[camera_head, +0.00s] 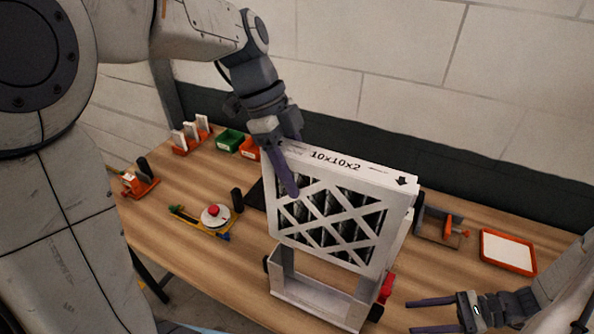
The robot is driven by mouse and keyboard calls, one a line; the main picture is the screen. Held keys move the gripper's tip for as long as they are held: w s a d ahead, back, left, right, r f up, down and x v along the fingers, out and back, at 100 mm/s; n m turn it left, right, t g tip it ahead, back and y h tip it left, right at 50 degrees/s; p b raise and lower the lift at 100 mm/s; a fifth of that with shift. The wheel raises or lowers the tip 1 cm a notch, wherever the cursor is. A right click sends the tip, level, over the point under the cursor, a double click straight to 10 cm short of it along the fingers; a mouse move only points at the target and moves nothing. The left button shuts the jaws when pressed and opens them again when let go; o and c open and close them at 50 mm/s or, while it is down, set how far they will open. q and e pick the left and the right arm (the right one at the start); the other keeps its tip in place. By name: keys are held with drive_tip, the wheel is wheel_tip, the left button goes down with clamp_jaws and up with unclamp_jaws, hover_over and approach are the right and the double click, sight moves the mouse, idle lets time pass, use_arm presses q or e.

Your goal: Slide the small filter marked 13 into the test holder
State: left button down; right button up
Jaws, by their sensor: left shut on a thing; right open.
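A white-framed filter (345,166) with a lattice face over dark pleats is held upright, slightly tilted in the picture. Its top edge reads 10x10x2 and carries a black arrow; I cannot read a 13 on it. My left gripper (288,163) is shut on the filter's left top part, one purple finger across the front face. A pale open frame (315,301), apparently the test holder, stands directly below it. I cannot tell whether the filter's lower edge is inside its uprights. My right gripper (413,316) is open and empty, to the right of the holder.
Several small white pieces stand in an orange rack (187,147) beside a green bin (230,140). A round gauge-like device (214,217) lies left of the holder. A grey-and-orange clamp-like fixture (438,226) and an orange-rimmed white tray (508,252) are right.

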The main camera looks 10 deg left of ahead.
sight(376, 313)
drive_tip(key=f+m+t, duration=0.3)
drive_tip(key=f, duration=0.1)
drive_tip(key=d+f+m+t+y, duration=0.1)
drive_tip(key=f+m+t, duration=0.1)
drive_tip(key=shift+s+d+m+t, duration=0.1)
drive_tip(key=shift+s+m+t, duration=0.05)
drive_tip(key=shift+m+t, duration=0.15)
drive_tip(key=shift+x, duration=4.95)
drive_tip(key=shift+r, duration=0.15)
clamp_jaws()
drive_tip(key=shift+r, duration=0.1)
drive_tip(key=shift+r, duration=0.1)
